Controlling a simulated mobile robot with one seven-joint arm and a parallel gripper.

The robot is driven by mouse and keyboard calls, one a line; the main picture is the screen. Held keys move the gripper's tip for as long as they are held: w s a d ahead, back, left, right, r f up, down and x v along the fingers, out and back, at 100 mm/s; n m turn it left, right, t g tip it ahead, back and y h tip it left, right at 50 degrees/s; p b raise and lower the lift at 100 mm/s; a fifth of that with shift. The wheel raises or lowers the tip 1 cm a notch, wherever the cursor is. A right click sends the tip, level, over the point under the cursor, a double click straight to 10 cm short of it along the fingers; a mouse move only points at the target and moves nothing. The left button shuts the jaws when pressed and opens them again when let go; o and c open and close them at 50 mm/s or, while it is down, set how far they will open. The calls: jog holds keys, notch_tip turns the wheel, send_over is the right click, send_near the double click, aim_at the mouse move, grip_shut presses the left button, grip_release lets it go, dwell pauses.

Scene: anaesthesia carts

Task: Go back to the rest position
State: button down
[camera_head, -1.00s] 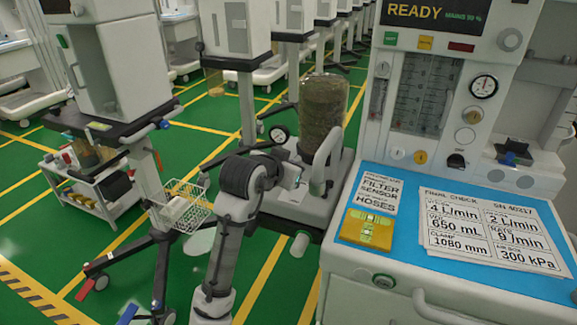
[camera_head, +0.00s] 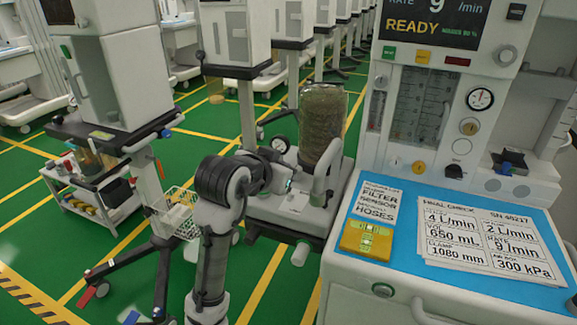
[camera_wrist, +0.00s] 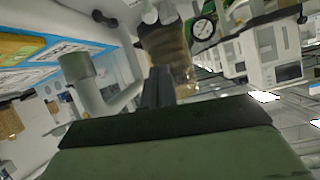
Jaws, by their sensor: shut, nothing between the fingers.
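My arm rises in the middle of the head view and bends to the right at its dark joint. Its end is beside the anaesthesia cart, in front of the brown-filled clear canister (camera_head: 323,122). The fingers cannot be made out in the head view. In the wrist view my gripper (camera_wrist: 158,85) shows its dark fingers together, shut and empty. The canister also shows in the wrist view (camera_wrist: 168,58), beyond the fingertips. A pale curved tube (camera_wrist: 105,100) of the cart is just left of the fingers; I cannot tell the exact gap.
The cart's blue worktop (camera_head: 398,203) holds a FINAL CHECK sheet (camera_head: 485,235), a filter label card (camera_head: 376,202) and a yellow device (camera_head: 367,240). A wire basket (camera_head: 178,213) hangs left of my arm. Another cart stands at the left. Green floor (camera_head: 262,262) shows between them.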

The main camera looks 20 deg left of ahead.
jog(key=shift+s+r, duration=0.15)
jog(key=shift+s, duration=0.3)
